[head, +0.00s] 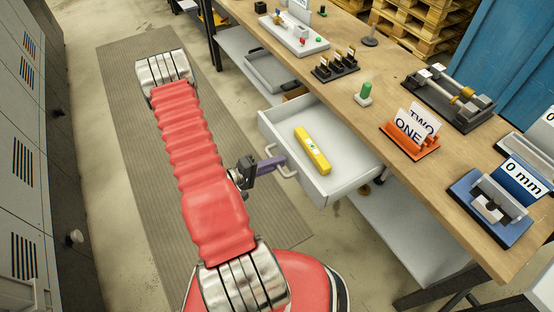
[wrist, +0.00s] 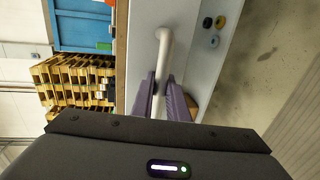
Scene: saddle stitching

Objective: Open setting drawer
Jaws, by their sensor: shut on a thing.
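The setting drawer (head: 339,178) is a white drawer under the wooden workbench. It stands pulled out from the bench in the head view. A yellow bar (head: 312,150) with a small green mark lies inside it. The drawer has a pale bar handle (head: 287,173) on its front. My gripper (head: 272,163) is at this handle, with its purple fingers shut on it. In the wrist view the fingers (wrist: 164,92) close around the light handle bar (wrist: 164,55), and the drawer front (wrist: 142,62) lies behind it. The drawer's inside is not visible in the wrist view.
The workbench top (head: 395,75) holds an orange card stand (head: 410,140), a blue gauge device (head: 492,205), a green-topped piece (head: 365,93) and a black rack (head: 335,67). Another drawer or tray (head: 272,72) shows further left. Grey lockers (head: 25,150) line the left. Floor matting lies between.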

